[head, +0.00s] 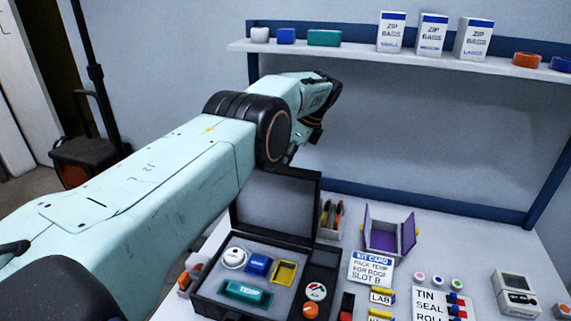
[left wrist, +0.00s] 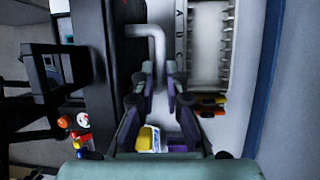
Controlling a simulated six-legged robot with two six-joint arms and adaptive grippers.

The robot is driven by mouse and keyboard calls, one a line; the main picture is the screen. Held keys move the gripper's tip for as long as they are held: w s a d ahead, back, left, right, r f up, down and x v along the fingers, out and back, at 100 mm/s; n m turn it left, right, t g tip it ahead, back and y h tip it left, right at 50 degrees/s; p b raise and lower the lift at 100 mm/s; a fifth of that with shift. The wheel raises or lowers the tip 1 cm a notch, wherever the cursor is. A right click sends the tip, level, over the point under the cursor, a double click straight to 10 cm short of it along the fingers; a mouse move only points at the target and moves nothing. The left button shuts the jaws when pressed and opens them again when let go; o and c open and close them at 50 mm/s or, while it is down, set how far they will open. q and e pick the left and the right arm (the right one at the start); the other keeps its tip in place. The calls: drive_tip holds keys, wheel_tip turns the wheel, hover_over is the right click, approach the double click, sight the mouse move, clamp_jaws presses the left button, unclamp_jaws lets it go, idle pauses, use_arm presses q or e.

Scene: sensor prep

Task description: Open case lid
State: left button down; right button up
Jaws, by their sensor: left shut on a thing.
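The black case (head: 205,301) sits open on the table in the head view. Its lid (head: 276,206) stands roughly upright at the back edge, partly behind my left arm. In the left wrist view the dark lid (left wrist: 122,50) carries a grey bent handle (left wrist: 158,38). My left gripper (left wrist: 160,76) is shut on the handle, which runs down between its fingers. In the head view the fingers are hidden behind my arm. Inside the case lie a teal TEMP module (head: 245,293), a blue module (head: 257,264), a white round sensor (head: 234,258) and a yellow frame (head: 285,272). My right gripper is not in view.
A purple open box (head: 388,237) and a kit card (head: 371,267) stand right of the case. A pen holder (head: 331,218) is close behind it. A shelf (head: 400,54) with zip bag boxes spans the back wall. Small items crowd the table's front right.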

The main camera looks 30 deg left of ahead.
use_arm(q)
drive_tip(key=shift+s+f, duration=0.25)
drive_tip(key=shift+f, duration=0.2)
drive_tip(key=c, duration=1.4)
unclamp_jaws()
drive_tip(key=shift+w, duration=0.15)
drive_tip(key=shift+r, duration=0.1)
drive_tip(key=shift+r, duration=0.1)
